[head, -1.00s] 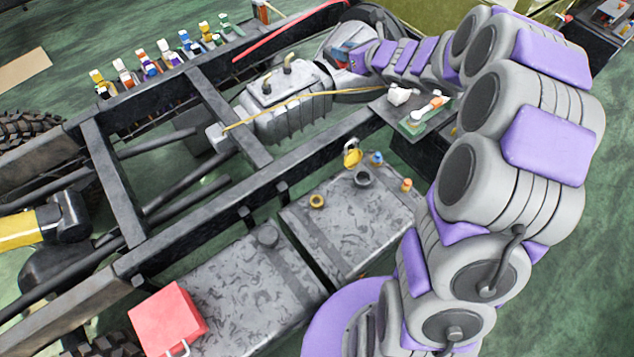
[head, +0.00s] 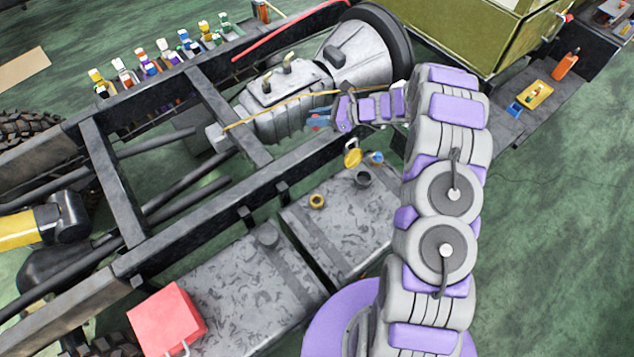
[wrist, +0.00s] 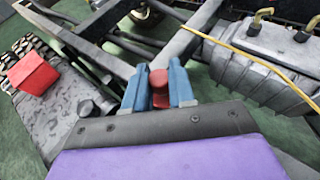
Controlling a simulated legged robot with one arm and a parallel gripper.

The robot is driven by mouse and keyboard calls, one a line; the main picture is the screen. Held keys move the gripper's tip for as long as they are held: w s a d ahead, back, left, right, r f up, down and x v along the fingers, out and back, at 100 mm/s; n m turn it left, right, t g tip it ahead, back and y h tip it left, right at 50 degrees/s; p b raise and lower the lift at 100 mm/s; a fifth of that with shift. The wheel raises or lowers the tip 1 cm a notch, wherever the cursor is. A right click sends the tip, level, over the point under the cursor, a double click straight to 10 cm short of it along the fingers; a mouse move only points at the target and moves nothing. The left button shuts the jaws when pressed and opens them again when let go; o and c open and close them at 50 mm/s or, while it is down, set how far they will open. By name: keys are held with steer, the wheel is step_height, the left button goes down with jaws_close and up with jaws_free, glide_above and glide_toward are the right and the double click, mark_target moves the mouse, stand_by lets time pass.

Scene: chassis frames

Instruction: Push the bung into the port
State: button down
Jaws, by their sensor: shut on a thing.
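My gripper (head: 316,122) is shut on a small red piece (wrist: 158,80), which looks like the bung. In the wrist view the red piece sits between the blue fingers of my gripper (wrist: 158,92). In the head view my gripper hangs beside the grey gearbox, over the near frame rail. A dark round neck (head: 363,180), possibly the port, stands on the mottled grey tank (head: 345,235), apart from my gripper. I cannot tell for certain which opening is the port.
A red box (head: 168,318) lies at the front left. Several coloured connectors line the far rail.

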steer(key=s+f+n+g, duration=0.6)
steer(key=s+f, duration=0.7)
steer(key=f, duration=0.3)
steer(key=shift+a+g, duration=0.4)
steer(key=shift+a, duration=0.05)
steer(key=shift+s+d+m+t, duration=0.1)
steer(key=shift+m+t, duration=0.3)
steer(key=shift+m+t, duration=0.4)
steer(key=shift+t, duration=0.1)
steer(key=shift+d+f+b, duration=0.15)
steer(key=shift+f+b, duration=1.1)
steer(key=shift+f, duration=1.7)
steer(key=shift+b, duration=0.3)
steer(key=shift+f+b, duration=0.8)
steer(key=shift+f, duration=0.75)
steer(key=c, duration=0.9)
jaws_free()
steer(key=shift+o, duration=0.2)
